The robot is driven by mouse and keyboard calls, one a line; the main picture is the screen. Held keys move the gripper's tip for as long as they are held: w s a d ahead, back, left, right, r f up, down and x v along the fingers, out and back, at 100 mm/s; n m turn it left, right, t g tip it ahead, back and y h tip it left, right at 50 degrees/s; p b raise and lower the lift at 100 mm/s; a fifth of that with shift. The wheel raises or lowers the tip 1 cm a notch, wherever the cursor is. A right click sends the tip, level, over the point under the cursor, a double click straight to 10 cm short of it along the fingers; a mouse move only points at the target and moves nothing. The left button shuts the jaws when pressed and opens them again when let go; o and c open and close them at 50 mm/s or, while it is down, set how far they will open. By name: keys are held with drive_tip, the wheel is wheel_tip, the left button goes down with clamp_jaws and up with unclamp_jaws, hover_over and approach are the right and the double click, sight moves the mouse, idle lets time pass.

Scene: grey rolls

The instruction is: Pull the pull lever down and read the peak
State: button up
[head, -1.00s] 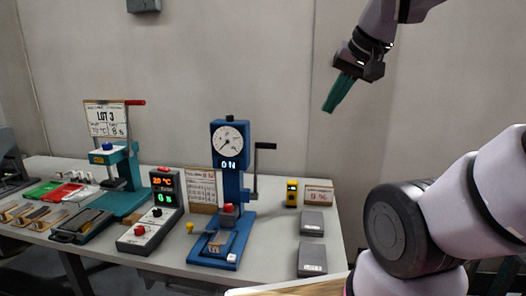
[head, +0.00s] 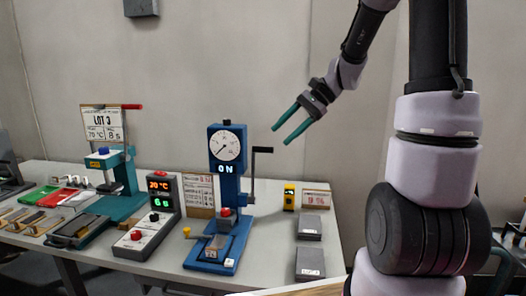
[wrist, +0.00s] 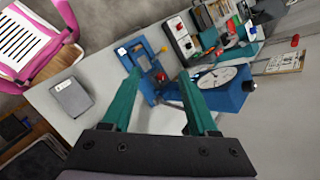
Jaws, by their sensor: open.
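My gripper (head: 279,135) is open and empty in the air to the right of the dial, apart from the lever. In the wrist view the tester's blue head (wrist: 236,92) shows by the right finger and its base lies beyond the fingertips (wrist: 150,78). The dial's needle is too small to read exactly.
A control box (head: 150,215) with lit numbers and a teal press (head: 118,180) stand left of the tester. A yellow device (head: 289,196), a small sign (head: 316,199) and two grey boxes (head: 310,227) sit to its right.

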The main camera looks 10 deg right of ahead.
drive_tip(key=w+d+f+m+y, duration=0.2)
drive_tip(key=w+f+m+y, duration=0.25)
drive_tip(key=w, duration=0.35)
drive_tip(key=m+t+y, duration=0.3)
drive_tip(key=m+t, duration=0.2)
drive_tip(key=t, duration=0.1)
approach(255, 149)
drive_tip(key=x, duration=0.3)
drive_tip(key=w+x, duration=0.1)
drive_tip(key=x, duration=0.3)
drive_tip(key=shift+w+d+f, duration=0.1)
drive_tip(key=shift+f, duration=0.1)
drive_tip(key=shift+c, duration=0.2)
clamp_jaws()
